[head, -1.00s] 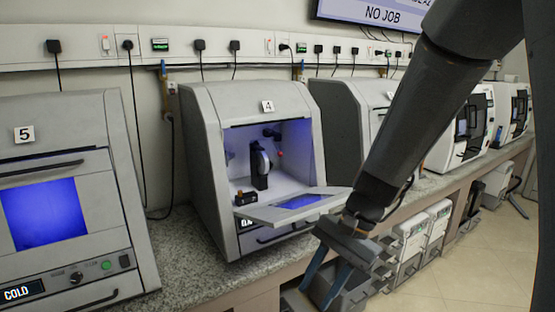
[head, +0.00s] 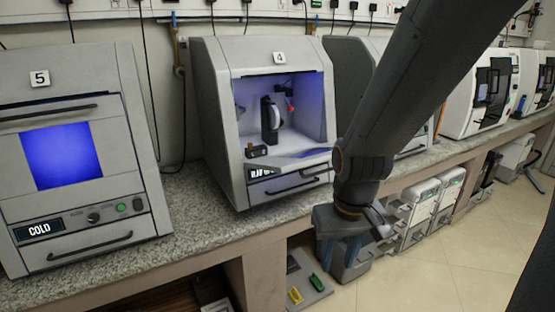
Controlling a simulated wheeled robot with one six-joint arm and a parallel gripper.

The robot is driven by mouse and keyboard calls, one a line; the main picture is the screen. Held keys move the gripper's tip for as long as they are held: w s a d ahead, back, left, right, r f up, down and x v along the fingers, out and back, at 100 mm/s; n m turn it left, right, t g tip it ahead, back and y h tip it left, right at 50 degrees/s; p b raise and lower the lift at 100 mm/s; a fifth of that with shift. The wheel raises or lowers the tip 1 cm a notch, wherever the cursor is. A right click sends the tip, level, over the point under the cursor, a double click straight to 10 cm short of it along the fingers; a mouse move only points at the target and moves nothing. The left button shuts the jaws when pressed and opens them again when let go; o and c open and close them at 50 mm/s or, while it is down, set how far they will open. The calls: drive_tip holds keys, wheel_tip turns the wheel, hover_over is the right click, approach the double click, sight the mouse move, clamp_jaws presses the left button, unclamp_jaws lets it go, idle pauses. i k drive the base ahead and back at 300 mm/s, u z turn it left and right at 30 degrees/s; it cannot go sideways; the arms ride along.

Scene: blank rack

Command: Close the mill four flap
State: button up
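Mill four (head: 222,110) is a grey cabinet with a "4" label on the bench. Its lit chamber stands open at the front. The flap (head: 302,160) is folded down and out at the chamber's lower edge, seen nearly edge-on. My arm crosses close to its right end, and I cannot tell whether they touch. My gripper (head: 340,250) hangs in front of the bench, below and right of the flap. Its two fingers point down, apart and empty. The gripper body partly hides the fingers.
Mill five (head: 150,150), with its front closed and a "COLD" display, stands at the left. Further machines (head: 480,95) stand along the bench to the right. Grey boxes (head: 425,205) stand below the bench. The floor (head: 450,260) at lower right is clear.

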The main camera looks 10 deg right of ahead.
sight(280, 163)
drive_tip(key=u, duration=0.75)
drive_tip(key=k, duration=1)
drive_tip(key=z, duration=0.6)
